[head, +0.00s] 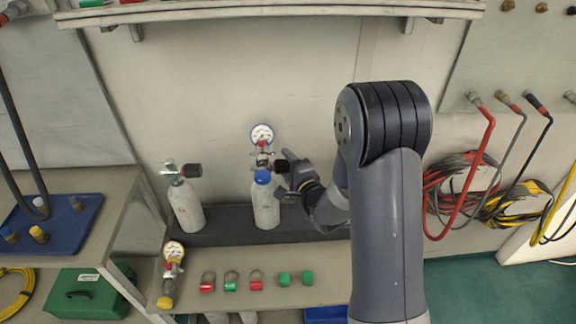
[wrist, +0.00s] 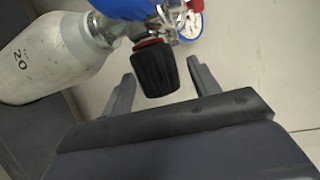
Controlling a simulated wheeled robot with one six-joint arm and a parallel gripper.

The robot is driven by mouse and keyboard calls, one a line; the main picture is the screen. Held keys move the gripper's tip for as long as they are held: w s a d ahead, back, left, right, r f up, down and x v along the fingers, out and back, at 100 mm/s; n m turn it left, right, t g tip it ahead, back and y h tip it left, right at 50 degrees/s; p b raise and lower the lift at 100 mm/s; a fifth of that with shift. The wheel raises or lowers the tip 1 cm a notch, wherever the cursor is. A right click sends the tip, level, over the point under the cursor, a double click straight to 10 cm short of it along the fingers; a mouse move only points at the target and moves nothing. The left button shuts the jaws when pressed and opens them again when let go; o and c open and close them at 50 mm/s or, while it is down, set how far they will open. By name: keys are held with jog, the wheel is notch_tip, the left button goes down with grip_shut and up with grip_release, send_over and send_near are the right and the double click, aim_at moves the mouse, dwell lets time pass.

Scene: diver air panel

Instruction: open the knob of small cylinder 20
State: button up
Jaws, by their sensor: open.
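Small cylinder 20 (wrist: 52,58) is grey-white and bears the mark "20" in the wrist view. In the head view this cylinder (head: 265,207) stands upright on the dark mat, with a blue piece and a gauge (head: 262,134) at its top. Its black ribbed knob (wrist: 155,70), with a red ring at its base, points toward my gripper in the wrist view. My gripper (wrist: 158,80) is open, with one finger on each side of the knob's outer end. I cannot tell whether either finger touches it. In the head view my gripper (head: 284,178) is right of the valve, and the knob is mostly hidden.
Another cylinder (head: 186,206) with a black knob stands to the left on the mat (head: 225,232). A yellow-ended gauge piece (head: 171,270) and several red and green tagged rings lie on the bench front. Hoses (head: 455,190) hang at right.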

jog(key=shift+c, duration=0.6)
jog(key=c, duration=0.9)
